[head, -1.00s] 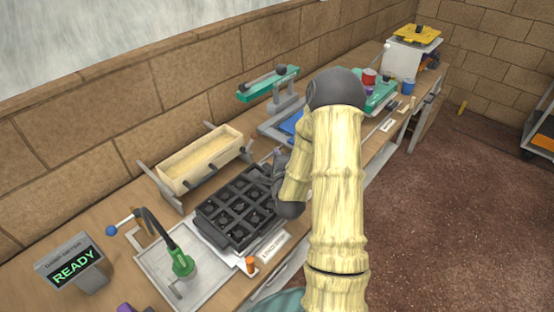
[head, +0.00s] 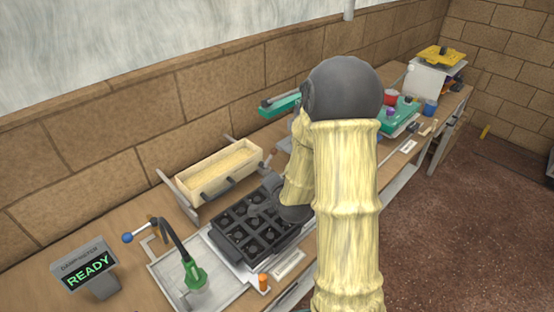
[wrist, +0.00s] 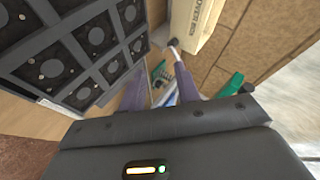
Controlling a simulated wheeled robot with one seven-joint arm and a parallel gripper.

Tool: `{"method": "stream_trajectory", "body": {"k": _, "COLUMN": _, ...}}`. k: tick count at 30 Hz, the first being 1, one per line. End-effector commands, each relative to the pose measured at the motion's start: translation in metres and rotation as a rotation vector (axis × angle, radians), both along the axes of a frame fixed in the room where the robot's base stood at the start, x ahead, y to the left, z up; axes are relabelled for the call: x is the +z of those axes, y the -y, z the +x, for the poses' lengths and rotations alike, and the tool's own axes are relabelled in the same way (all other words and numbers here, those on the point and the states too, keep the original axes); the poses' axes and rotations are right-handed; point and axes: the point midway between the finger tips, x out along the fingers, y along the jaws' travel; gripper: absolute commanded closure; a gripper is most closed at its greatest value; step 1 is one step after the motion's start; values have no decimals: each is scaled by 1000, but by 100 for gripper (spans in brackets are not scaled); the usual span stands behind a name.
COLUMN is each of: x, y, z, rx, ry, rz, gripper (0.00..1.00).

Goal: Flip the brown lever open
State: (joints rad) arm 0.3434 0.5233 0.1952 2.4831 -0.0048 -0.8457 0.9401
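A small brown knob (head: 273,153) on a thin stem shows just right of the long wooden box (head: 232,160) in the head view. Another brown piece (head: 154,222) is by the blue-balled rod at the left. I cannot tell for sure which one is the brown lever, or its full shape. My gripper (head: 262,196) is low over the black compartment tray (head: 229,248), partly hidden by my arm. In the wrist view its two purple-grey fingers (wrist: 160,90) are apart with nothing held between them. The tray (wrist: 83,38) is left of them.
A hose with a green nozzle (head: 194,275) stands over a metal tray at the left. A meter reading READY (head: 88,268) is at the front left. An orange knob (head: 263,281) is at the tray's front. A green press handle (head: 281,105) and coloured cups stand farther back.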

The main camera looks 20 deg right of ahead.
Motion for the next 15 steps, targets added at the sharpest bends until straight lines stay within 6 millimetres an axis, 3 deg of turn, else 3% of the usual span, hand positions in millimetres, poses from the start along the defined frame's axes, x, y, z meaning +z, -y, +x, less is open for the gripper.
{"method": "stream_trajectory", "body": {"k": 8, "x": 15, "y": -37, "z": -59, "rx": 359, "ry": -334, "rz": -314, "gripper": 68}}
{"method": "stream_trajectory", "body": {"k": 15, "x": 33, "y": -62, "z": -131, "rx": 722, "ry": -586, "rz": -508, "gripper": 68}}
